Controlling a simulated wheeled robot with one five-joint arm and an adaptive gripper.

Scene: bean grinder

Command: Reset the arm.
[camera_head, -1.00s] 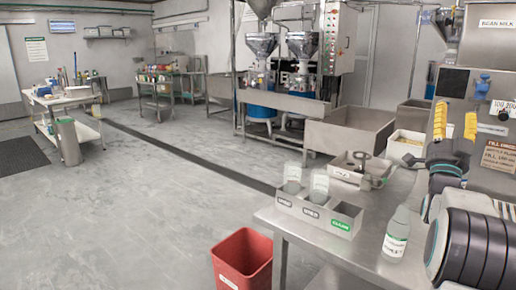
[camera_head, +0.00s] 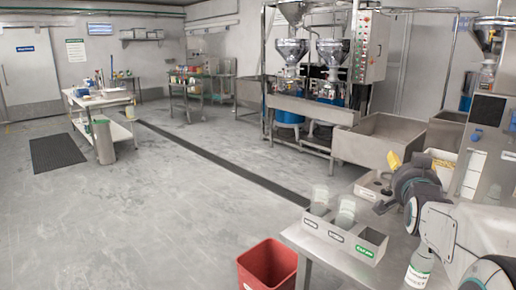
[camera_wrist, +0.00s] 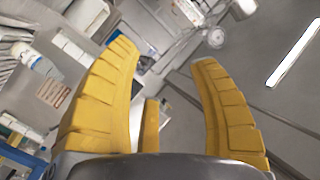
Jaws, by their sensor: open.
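My gripper is open and empty. In the head view, only a small yellow part of my gripper (camera_head: 394,160) shows beyond the dark joint of my arm, above the back of the steel counter (camera_head: 325,258). My arm enters from the right, and its links hide part of the counter. I cannot tell from the head view how far the gripper is from the steel tray (camera_head: 368,188) near it.
On the counter stand a divided metal holder (camera_head: 345,240) with two clear containers and a white bottle (camera_head: 418,268) close to my arm. A red bin (camera_head: 267,265) is on the floor beside the counter. A large steel basin (camera_head: 375,142) lies behind.

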